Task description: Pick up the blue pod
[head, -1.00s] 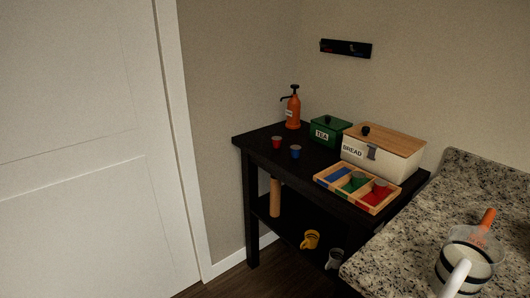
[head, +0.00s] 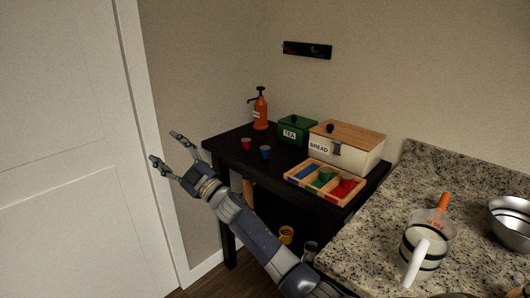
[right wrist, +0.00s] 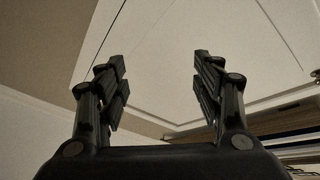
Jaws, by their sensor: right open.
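The blue pod (head: 265,152) stands on the black table (head: 222,148), near its front edge, with a red pod (head: 246,144) to its left. My right gripper (head: 166,149) is open and empty in the head view. It is in front of the door and wall, left of the table and well apart from the blue pod. In the right wrist view the two fingers (right wrist: 160,85) are spread with nothing between them, and no pod shows there. My left gripper is not in view.
A wooden tray (head: 346,199) with blue, green and red compartments sits right of the pods. Behind are an orange bottle (head: 260,112), a green tea box (head: 292,130) and a bread box (head: 333,153). A granite counter (head: 370,236) with a striped jug (head: 425,247) is at right.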

